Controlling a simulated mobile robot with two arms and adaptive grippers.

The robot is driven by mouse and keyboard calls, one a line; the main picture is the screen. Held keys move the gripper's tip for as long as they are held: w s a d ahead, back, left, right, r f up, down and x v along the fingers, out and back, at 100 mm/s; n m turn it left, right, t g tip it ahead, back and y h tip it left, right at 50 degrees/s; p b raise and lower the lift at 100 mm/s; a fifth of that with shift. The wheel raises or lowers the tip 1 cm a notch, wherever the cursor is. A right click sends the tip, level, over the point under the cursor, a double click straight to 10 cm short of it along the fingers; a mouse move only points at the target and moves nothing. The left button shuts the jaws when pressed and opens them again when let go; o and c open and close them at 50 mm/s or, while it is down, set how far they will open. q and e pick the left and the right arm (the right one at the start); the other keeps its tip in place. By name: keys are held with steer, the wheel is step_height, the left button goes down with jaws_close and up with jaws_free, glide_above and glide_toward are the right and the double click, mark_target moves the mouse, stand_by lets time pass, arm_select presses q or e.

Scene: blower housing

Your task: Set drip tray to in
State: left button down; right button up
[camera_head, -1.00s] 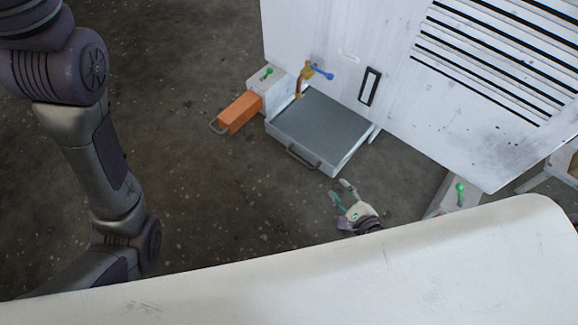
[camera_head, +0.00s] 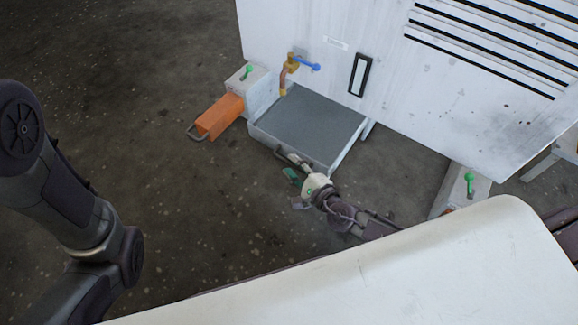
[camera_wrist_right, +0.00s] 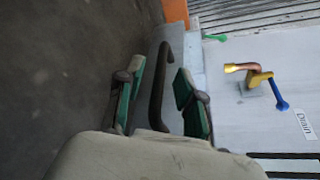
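The drip tray (camera_head: 307,117) is a light metal tray with a grey top surface. It sticks out from under the white housing, below the brass drain tap. Its dark bar handle (camera_wrist_right: 158,85) is on the front wall. My right gripper (camera_head: 291,170) is at this handle, and the hand partly hides it in the head view. In the right wrist view the gripper (camera_wrist_right: 157,88) is open, with a green-padded finger on each side of the handle and gaps between. My left arm shows at the left edge of the head view; its gripper is out of view.
An orange drawer (camera_head: 220,115) with a handle sticks out left of the tray. The drain tap (camera_head: 288,72) with a blue lever is above the tray. Green-levered blocks (camera_head: 462,187) flank it. A pale surface (camera_head: 400,260) fills the foreground. The floor at left is clear.

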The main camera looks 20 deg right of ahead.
steer(key=shift+x, duration=1.05)
jaws_close()
